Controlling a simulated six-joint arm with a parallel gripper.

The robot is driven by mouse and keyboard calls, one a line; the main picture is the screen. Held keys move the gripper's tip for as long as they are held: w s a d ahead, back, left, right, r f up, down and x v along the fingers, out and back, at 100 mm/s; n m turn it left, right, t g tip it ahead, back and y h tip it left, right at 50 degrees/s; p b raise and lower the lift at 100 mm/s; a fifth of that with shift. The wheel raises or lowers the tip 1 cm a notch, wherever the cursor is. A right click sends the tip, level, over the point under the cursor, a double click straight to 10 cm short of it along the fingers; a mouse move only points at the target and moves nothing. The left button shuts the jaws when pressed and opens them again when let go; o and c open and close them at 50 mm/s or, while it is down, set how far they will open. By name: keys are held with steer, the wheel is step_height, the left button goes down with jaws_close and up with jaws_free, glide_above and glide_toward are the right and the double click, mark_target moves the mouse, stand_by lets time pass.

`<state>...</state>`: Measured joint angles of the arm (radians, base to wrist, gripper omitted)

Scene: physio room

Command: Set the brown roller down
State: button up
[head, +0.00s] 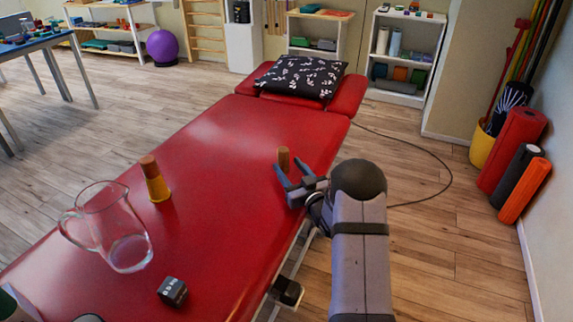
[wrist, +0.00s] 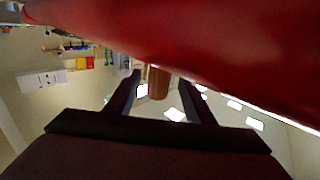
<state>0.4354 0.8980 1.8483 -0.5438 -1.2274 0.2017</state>
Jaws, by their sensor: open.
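In the wrist view, which looks upside down, the brown roller (wrist: 157,82) shows between the open fingers (wrist: 160,88), with visible gaps on both sides. Its base meets the red surface there.
A patterned black pillow (head: 303,78) lies at the far end. The middle is clear.

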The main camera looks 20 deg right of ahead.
steer(key=shift+o, duration=0.5)
steer(key=shift+s+d+f, duration=0.1)
steer(key=shift+s+d, duration=0.05)
steer(key=shift+s, duration=2.2)
